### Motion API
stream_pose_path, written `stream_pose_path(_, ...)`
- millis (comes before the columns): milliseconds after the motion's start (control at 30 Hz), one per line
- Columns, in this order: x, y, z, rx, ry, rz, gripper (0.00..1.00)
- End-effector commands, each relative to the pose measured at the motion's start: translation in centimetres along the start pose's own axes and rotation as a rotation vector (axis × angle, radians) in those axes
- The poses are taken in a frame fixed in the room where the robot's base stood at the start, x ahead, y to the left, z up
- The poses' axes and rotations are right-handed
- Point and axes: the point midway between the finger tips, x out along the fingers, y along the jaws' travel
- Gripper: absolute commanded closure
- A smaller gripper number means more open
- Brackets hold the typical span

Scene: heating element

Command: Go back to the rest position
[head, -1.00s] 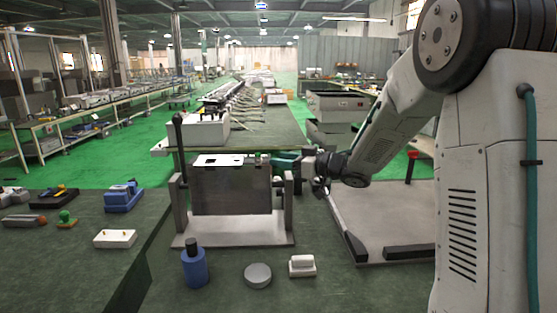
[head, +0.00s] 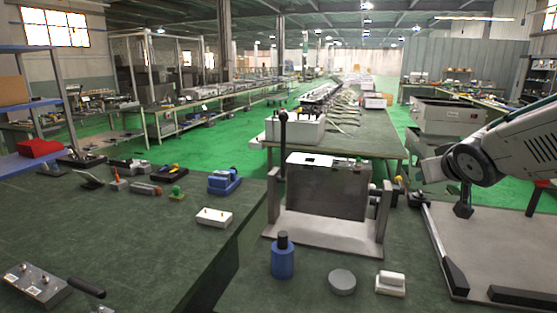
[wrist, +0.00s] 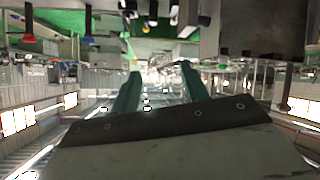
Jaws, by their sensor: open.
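My gripper (wrist: 160,82) shows in the wrist view as two green fingers set apart on a dark bracket. It is open, and nothing is seen between the fingers. The wrist view looks upside down, along the hall, with green floor at its top. In the head view my arm (head: 490,155) is at the right, bent over the grey tray area. I cannot make out the fingers there. A grey metal fixture (head: 325,190) with an upright plate stands left of my arm, apart from its visible links.
A blue bottle (head: 283,260), a grey disc (head: 342,281) and a white block (head: 391,284) stand before the fixture. A grey tray (head: 490,240) lies below my arm. Several small tools and a blue device (head: 224,182) are on the left table. Green floor is free behind.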

Motion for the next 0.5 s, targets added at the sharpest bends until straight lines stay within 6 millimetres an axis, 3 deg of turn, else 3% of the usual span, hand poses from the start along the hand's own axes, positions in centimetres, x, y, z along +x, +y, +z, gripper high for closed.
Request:
stream_pose_path(33,-2.3,-0.1,1.7,0.017,-0.074,0.024,0.55)
stream_pose_path(167,-8.2,-1.4,7.8,0.062,-0.323,0.033,0.55)
stream_pose_path(300,-14.9,-4.2,14.2,0.086,-0.581,-0.043,0.55)
stream_pose_path(400,-18.9,-6.1,17.5,0.087,-0.721,-0.120,0.55)
stream_pose_path(500,-21.7,-7.5,19.7,0.081,-0.815,-0.184,0.55)
